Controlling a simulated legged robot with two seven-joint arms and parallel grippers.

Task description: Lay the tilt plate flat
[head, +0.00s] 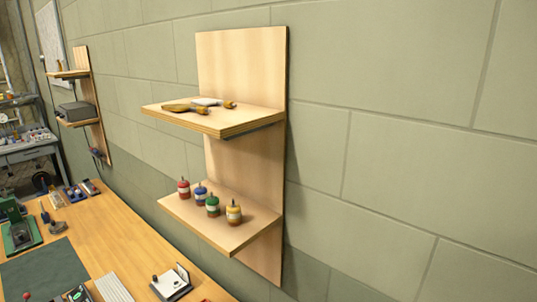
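A small device with a white plate and a dark base (172,283) stands on the wooden workbench near the bottom of the head view. It may be the tilt plate, but I cannot tell for sure. Its white plate carries a small dark knob, and a light upright part stands at its right side. Neither of my grippers is in view.
The wooden bench (110,236) holds a dark green mat (43,269), a green-based tool (20,235) and a light ribbed block (113,288). A wall shelf (240,120) juts out above, with two wooden-handled tools and several small colored bottles. A second shelf hangs further left.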

